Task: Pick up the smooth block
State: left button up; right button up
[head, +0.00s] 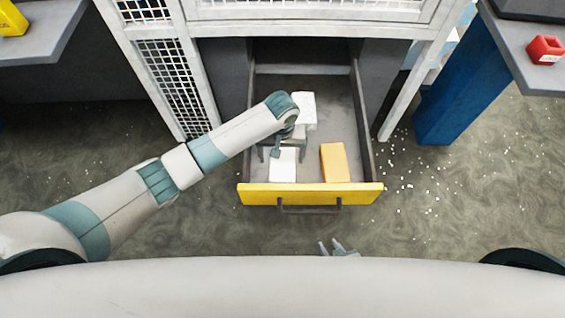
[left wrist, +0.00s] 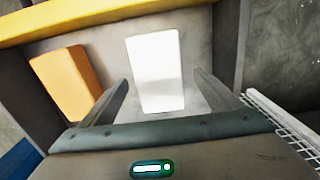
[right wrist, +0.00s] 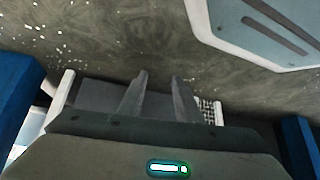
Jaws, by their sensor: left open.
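A white block with a plain, even face lies in the open drawer, seen in the head view (head: 283,168) and the left wrist view (left wrist: 156,62). An orange block (head: 334,162) lies to its right in the head view; it also shows in the left wrist view (left wrist: 66,82). I cannot tell their textures apart for certain. My left gripper (left wrist: 163,86) is open above the drawer, its fingers apart on either side of the white block's near end in the wrist view. Contact is not visible. My right gripper (right wrist: 159,75) is open and empty, low in the head view (head: 332,246).
The drawer (head: 262,194) has a yellow front and dark side walls. A white boxy shape (head: 307,104) shows beside my left wrist; I cannot tell whether it is mine. A red object (head: 545,49) sits on the right table. White bits litter the floor.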

aim_at(283, 161)
pick_arm(q)
notch_tip(283, 161, down, 2)
jog(key=shift+d+f, duration=0.15)
jog(key=shift+f, duration=0.5)
jog(key=c, duration=1.1)
jog(key=shift+c, duration=0.2)
jog(key=shift+r, duration=0.3)
notch_tip(283, 161, up, 9)
jog(key=shift+r, duration=0.15)
pick_arm(e)
jog(key=shift+s+a, duration=0.2)
